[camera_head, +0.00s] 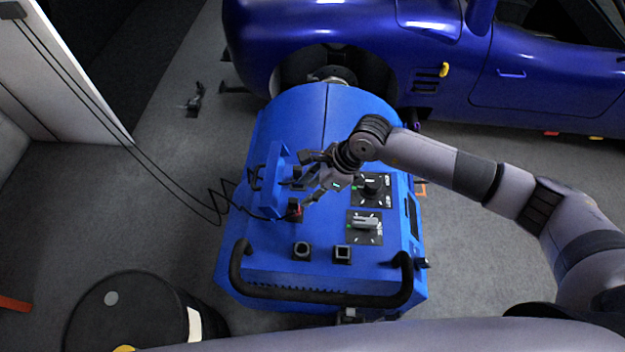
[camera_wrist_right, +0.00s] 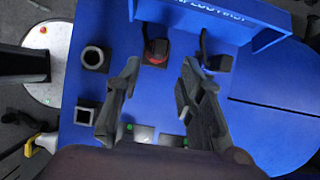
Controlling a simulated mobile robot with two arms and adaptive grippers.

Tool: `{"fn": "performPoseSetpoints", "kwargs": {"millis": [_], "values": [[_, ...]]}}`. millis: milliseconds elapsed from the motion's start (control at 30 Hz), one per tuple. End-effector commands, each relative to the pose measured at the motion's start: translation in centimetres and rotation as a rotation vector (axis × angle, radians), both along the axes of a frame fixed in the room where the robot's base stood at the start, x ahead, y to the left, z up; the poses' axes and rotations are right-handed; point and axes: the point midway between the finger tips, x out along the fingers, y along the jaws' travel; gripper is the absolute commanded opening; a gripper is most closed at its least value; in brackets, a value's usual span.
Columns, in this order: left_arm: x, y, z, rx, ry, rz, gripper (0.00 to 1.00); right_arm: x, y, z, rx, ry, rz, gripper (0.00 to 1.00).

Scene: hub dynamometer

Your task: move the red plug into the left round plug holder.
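The red plug (camera_head: 294,211) is a black plug with a red band, seated at the left of the blue machine's top, with a cable running left. In the right wrist view the red plug (camera_wrist_right: 156,50) lies ahead of the gap between my fingers. The round plug holder (camera_head: 302,250) is black and looks empty, nearer the front edge; it also shows in the wrist view (camera_wrist_right: 94,58). My right gripper (camera_head: 306,182) is open above the machine, with its fingers (camera_wrist_right: 160,72) spread and nothing between them. Contact with the plug cannot be told. My left gripper is not in view.
A square holder (camera_head: 343,254) sits right of the round one. Another black plug (camera_wrist_right: 218,62) stands beside the red plug, near a raised blue bracket (camera_head: 268,180). Knobs (camera_head: 371,187) lie right of the gripper. A black handle bar (camera_head: 320,296) crosses the front edge.

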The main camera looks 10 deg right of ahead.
Motion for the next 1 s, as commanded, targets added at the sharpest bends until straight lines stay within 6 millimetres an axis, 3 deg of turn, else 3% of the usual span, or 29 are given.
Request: {"fn": "performPoseSetpoints", "kwargs": {"millis": [100,233,367,633,1000], "values": [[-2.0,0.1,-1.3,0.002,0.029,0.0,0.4,0.1,0.8,-1.6,0.001,0.0,0.001,0.35],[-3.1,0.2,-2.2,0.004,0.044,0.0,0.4,0.2,1.5,-3.0,0.0,0.001,0.0,0.35],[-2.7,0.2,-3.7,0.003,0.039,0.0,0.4,0.4,2.2,-4.7,0.0,0.0,0.001,0.35],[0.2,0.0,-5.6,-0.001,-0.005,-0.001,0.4,0.7,3.3,-6.5,0.001,-0.002,0.0,0.35],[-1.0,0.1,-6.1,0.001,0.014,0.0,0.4,0.7,3.7,-6.8,0.0,0.0,0.001,0.35]]}}
